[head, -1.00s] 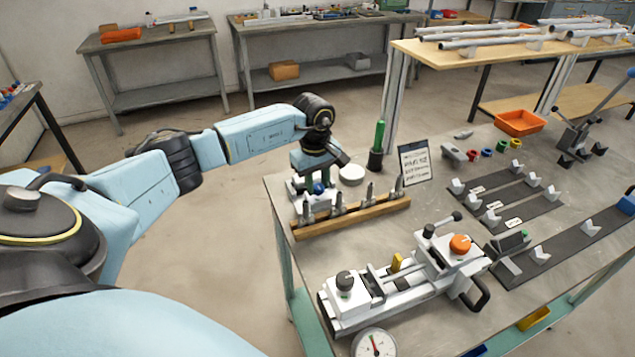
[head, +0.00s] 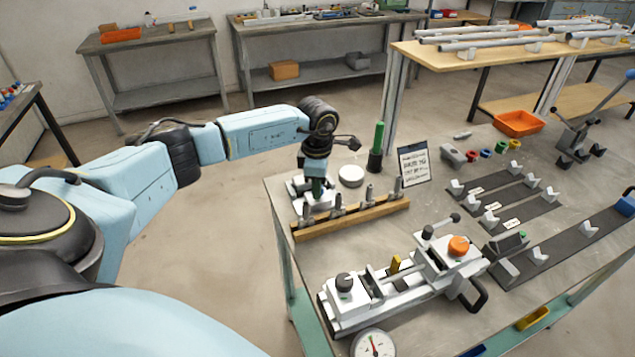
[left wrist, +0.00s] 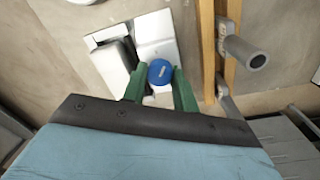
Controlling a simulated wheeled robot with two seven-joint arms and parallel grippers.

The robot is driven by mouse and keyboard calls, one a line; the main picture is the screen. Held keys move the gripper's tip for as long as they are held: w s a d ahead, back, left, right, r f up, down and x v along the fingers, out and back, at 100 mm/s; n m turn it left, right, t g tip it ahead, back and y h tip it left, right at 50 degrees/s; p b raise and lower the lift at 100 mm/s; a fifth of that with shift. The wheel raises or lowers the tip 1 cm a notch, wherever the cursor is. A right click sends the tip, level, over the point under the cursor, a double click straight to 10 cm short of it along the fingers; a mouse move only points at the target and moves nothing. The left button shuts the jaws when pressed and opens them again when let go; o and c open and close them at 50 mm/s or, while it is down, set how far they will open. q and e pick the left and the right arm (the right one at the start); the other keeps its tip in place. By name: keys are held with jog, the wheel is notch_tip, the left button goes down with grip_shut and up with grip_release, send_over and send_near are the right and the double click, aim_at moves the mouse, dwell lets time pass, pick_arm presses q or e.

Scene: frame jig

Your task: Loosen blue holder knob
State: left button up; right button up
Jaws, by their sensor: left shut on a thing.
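The blue holder knob (left wrist: 161,70) shows in the left wrist view as a round blue cap with a small white mark. It sits on a white holder (left wrist: 156,32), which also shows in the head view (head: 319,204) at the table's far left corner. My left gripper (left wrist: 159,88) is shut on the knob, one green finger on each side of it. In the head view my left gripper (head: 315,190) points down at the holder, and the fingers hide the knob there. My right gripper is in neither view.
A wooden rack (head: 350,217) with several upright metal pegs stands close beside the holder. A white round lid (head: 351,176) and a green-handled tool (head: 377,147) are behind it. A white clamp fixture (head: 400,285) with an orange knob stands nearer the front.

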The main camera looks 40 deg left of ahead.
pick_arm(q)
jog(key=n+p, duration=0.1)
jog(key=n, duration=0.5)
jog(key=shift+n, duration=0.3)
dwell(0.4)
jog(key=o, duration=1)
jog(key=shift+c, duration=0.2)
